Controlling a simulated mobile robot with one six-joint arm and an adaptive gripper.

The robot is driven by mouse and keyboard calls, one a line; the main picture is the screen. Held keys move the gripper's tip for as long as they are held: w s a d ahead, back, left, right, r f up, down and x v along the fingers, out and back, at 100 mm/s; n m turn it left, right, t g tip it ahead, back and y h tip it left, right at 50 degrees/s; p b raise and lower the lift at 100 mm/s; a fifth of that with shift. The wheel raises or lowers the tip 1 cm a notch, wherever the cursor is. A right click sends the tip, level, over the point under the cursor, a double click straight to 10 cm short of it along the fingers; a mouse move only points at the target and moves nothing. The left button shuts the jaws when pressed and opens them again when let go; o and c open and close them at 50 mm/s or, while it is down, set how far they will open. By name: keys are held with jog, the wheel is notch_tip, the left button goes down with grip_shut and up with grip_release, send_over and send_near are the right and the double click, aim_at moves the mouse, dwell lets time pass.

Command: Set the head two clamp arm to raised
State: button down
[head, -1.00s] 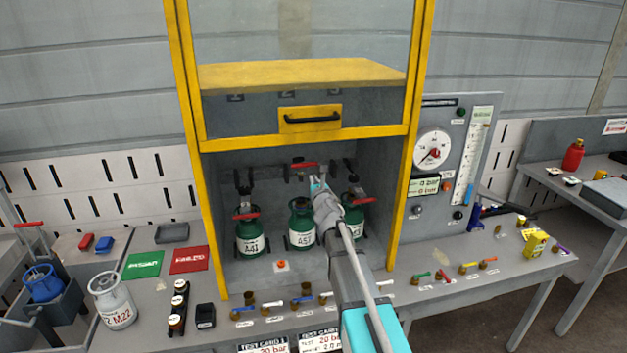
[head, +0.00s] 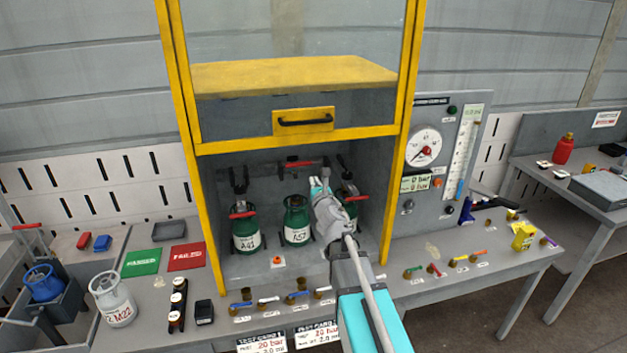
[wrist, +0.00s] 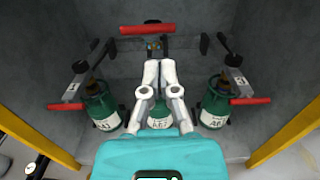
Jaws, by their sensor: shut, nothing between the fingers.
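The head two clamp arm, with its red handle bar (head: 297,164), is the middle one in the cabinet bay. Its bar sits high at the back, above the middle green cylinder (head: 296,222); it also shows at the top of the wrist view (wrist: 147,29). The red bars of head one (head: 243,214) and head three (head: 356,198) sit lower, in front of their cylinders. My gripper (head: 319,184) is shut and empty. In the wrist view its fingertips (wrist: 160,64) are just below the middle bar, over the middle cylinder, with a visible gap to the bar.
Yellow cabinet posts (head: 398,150) flank the bay, and a raised yellow-framed guard with a black handle (head: 306,121) hangs above it. Coloured valve levers line the bench front. A gauge panel (head: 440,150) stands right. A grey cylinder (head: 112,300) stands left.

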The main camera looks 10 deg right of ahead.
dwell(0.4)
jog(key=s+d+f+m+g+h, duration=0.25)
jog(key=s+f+m+g, duration=0.3)
jog(key=m, duration=0.55)
jog(key=s+d+f+m+g+h, duration=0.1)
jog(key=s+f+m+g+h, duration=0.3)
jog(key=f+m, duration=0.5)
jog(key=s+a+f+m+g+y, duration=0.2)
jog(key=s+a+m+g, duration=0.1)
jog(key=s+m, duration=0.2)
jog(key=s+a+f+m+g+y+b, duration=0.1)
jog(key=s+a+f+m+g+y, duration=0.1)
jog(key=s+m, duration=0.3)
jog(key=s+a+f+m+g+y, duration=0.2)
jog(key=s+a+m+g, duration=0.1)
jog(key=s+m, duration=0.3)
jog(key=shift+s+a+g, duration=0.4)
jog(key=shift+s+g, duration=0.15)
jog(key=shift+s, duration=0.7)
jog(key=shift+f+y, duration=0.1)
jog(key=shift+y, duration=0.15)
